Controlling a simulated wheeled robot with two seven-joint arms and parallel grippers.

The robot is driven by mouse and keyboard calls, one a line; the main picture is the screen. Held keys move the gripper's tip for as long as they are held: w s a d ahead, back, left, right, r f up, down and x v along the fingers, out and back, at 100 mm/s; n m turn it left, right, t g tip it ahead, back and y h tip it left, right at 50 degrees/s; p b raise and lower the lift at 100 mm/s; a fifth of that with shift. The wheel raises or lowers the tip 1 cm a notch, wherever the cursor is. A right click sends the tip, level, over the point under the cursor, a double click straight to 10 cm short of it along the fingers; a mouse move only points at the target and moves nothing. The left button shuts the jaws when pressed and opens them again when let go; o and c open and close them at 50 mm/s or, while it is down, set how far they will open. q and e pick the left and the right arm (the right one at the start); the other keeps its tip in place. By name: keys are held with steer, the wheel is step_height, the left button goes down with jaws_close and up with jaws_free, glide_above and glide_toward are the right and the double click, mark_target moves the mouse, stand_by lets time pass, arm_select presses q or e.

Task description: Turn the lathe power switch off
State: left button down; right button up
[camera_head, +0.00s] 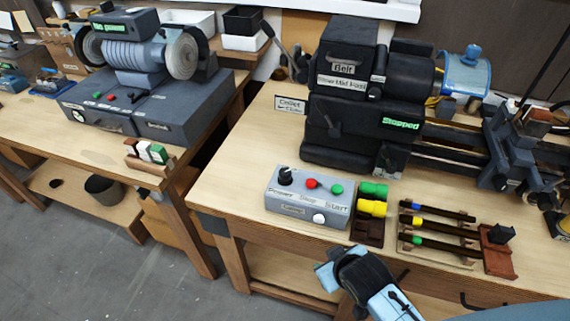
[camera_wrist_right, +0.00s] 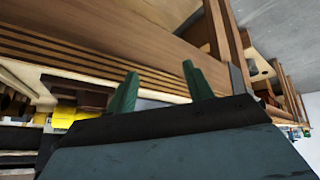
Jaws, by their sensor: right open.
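A grey control box (camera_head: 307,211) sits near the front edge of the lathe bench. On its top are a black power knob (camera_head: 286,176), a red stop button (camera_head: 312,183) and a green start button (camera_head: 337,189). A white button is on its front face. The lathe's (camera_head: 350,130) green display reads "Stopped". My right gripper (camera_head: 332,266) is in front of the bench, below and to the right of the box, apart from it. Its fingers are spread and empty in the right wrist view (camera_wrist_right: 160,78). My left gripper is not in view.
A dark tray with green and yellow pieces (camera_head: 369,232) stands right of the box, beside a rack of tools (camera_head: 436,235) and a red-brown holder (camera_head: 497,258). A bench grinder (camera_head: 140,55) stands on the left bench. Bare wood lies left of the box.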

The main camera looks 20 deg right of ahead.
steer(key=w+a+r+n+t+y, duration=0.25)
steer(key=w+a+r+t, duration=0.25)
steer(key=w+r, duration=0.5)
steer(key=w+a+r+n+t+y, duration=0.25)
steer(key=w+a+r+t, duration=0.45)
steer(key=r, duration=0.6)
steer(key=w+a+r+n+g+y, duration=0.2)
steer(key=a+r+n+y, duration=0.5)
steer(key=r+n+y, duration=0.15)
steer(key=s+a+r+n+g+y, duration=0.1)
steer(key=s+a+n+g+y, duration=0.3)
steer(key=a+n+g, duration=0.55)
steer(key=n+g+h+p, duration=0.1)
steer(key=n+g+h, duration=0.7)
steer(key=h, duration=0.9)
glide_above(285, 171)
step_height(285, 171, down, 8)
steer(key=n, duration=0.1)
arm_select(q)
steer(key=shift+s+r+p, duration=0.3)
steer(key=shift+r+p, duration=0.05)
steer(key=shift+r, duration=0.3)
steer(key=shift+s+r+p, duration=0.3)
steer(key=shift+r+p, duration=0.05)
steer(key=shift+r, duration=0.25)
arm_select(e)
steer(key=shift+t, duration=0.45)
step_height(285, 171, down, 13)
steer(key=shift+w+f, duration=0.1)
